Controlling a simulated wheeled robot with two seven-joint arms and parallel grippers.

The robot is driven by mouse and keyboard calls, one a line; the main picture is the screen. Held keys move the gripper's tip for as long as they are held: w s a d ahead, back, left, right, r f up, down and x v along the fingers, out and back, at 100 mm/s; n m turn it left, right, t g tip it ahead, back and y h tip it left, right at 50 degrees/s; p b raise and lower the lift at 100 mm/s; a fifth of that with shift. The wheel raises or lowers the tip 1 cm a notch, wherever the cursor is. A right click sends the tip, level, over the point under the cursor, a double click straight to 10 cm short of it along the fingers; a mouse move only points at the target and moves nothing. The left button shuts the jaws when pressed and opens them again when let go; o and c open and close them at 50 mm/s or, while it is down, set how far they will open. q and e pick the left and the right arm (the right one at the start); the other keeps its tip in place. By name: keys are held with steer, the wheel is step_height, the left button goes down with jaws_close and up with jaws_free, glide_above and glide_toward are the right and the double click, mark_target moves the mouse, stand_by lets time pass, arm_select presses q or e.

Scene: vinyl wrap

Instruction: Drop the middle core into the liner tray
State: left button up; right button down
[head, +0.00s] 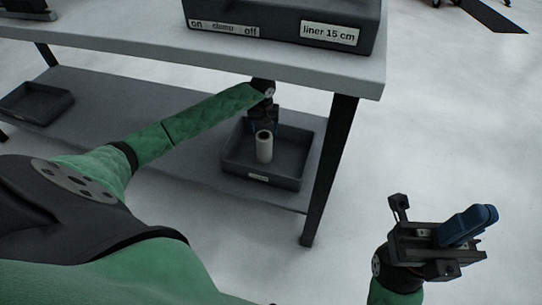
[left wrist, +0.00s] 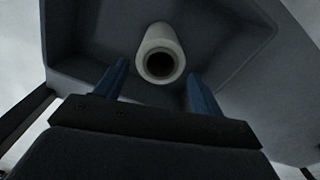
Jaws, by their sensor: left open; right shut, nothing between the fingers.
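A white hollow core (head: 264,147) stands in a dark grey tray (head: 262,178) on the lower shelf; this tray's label is too small to read. My left arm reaches under the tabletop. My right gripper (head: 470,225) is shut and empty, right of the table.
The tabletop (head: 180,50) and its front leg (head: 330,170) stand close to my left arm. Another dark tray (head: 36,102) is at the shelf's left. The shelf between the trays is bare. The floor at right is open around my right gripper.

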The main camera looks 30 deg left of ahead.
arm_select(q)
step_height(320, 180, up, 7)
steer(key=p, duration=0.1)
stand_by(0.7)
